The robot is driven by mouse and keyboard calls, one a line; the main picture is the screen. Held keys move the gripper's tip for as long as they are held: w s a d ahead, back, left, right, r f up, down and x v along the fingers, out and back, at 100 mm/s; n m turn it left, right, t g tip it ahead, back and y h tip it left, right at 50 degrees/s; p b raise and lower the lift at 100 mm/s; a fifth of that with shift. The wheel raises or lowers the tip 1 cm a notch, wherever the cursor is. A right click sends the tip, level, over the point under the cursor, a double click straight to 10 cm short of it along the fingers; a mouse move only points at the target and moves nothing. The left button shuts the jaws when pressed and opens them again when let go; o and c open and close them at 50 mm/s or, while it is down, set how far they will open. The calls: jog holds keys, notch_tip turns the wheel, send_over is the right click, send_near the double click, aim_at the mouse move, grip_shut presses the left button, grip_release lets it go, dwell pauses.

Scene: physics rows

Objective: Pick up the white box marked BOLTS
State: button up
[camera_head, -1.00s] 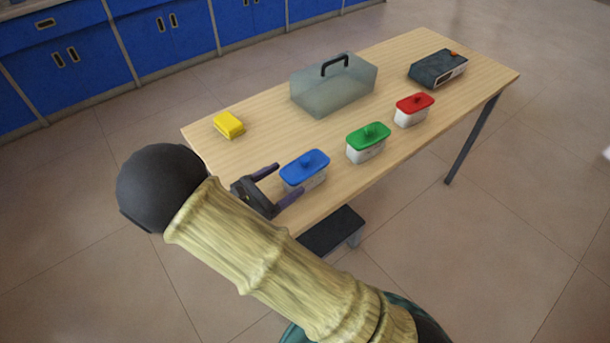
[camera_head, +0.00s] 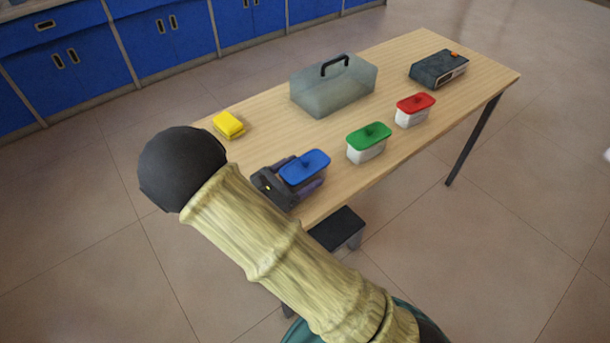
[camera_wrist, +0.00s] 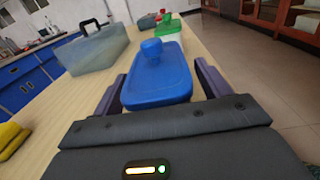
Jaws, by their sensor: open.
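Three white boxes with knobbed lids stand in a row on the wooden table (camera_head: 262,150): a blue-lidded box (camera_head: 304,164), a green-lidded box (camera_head: 367,150) and a red-lidded box (camera_head: 412,116). I cannot read BOLTS on any of them in these views. My gripper (camera_head: 309,174) is open around the blue-lidded box at the table's near-left end, one finger on each side. In the wrist view, the blue lid (camera_wrist: 160,84) lies between the fingers; the box's white body is mostly hidden. I cannot tell whether either finger touches it.
A clear grey-green case (camera_head: 333,92) with a black handle stands behind the boxes. A yellow block (camera_head: 228,125) lies at the left edge and a dark device (camera_head: 438,69) at the far right. A dark step (camera_head: 338,228) stands below the near edge.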

jog(key=c, duration=1.2)
jog(key=shift+o, duration=0.2)
notch_tip(320, 180, up, 10)
jog(key=p, duration=0.2)
jog(key=shift+p, duration=0.3)
